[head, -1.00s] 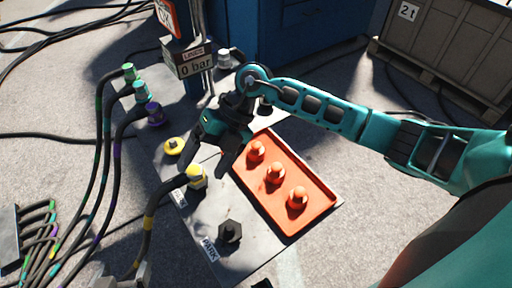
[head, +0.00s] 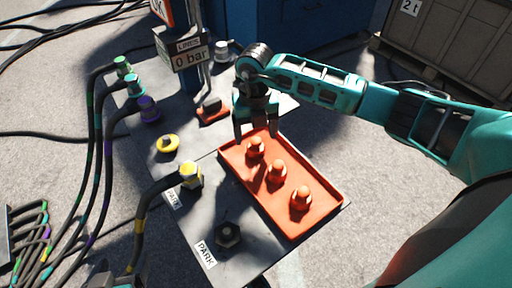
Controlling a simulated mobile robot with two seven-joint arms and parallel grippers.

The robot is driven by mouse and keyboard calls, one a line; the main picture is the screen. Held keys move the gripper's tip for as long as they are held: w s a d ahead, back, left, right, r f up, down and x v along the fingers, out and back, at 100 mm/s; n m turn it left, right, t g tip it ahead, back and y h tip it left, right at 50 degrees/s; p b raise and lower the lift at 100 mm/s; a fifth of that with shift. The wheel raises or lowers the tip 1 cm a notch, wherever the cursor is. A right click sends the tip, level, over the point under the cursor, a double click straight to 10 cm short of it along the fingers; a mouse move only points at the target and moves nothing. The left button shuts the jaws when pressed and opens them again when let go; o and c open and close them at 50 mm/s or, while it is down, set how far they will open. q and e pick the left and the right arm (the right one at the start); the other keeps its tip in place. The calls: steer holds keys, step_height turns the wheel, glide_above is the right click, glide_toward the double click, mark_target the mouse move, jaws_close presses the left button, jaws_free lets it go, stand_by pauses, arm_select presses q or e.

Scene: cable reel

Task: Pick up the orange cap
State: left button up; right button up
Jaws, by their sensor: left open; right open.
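Three orange knob-shaped pieces stand in a row in an orange tray (head: 318,219): a far one (head: 255,147), a middle one (head: 276,171) and a near one (head: 301,199). Another orange piece (head: 212,112), flat with a dark grey raised top, sits on the grey table near the post. I cannot tell which is the cap meant. My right gripper (head: 256,133) is open and empty, pointing down at the tray's far end, its fingers near the far orange piece. Whether they touch it is unclear.
A yellow disc with a knob (head: 167,144), a yellow cable plug (head: 190,175) and a dark hex fitting (head: 228,235) stand on the table. Green and purple (head: 148,108) plugs line its left edge. A post with a "0 bar" sign (head: 188,55) rises behind.

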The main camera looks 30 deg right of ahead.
mark_target(256, 140)
step_height(256, 140, down, 5)
steer(key=shift+d+r+b, duration=0.1)
steer(key=shift+b, duration=0.5)
steer(key=shift+c, duration=0.3)
steer(key=c, duration=1.2)
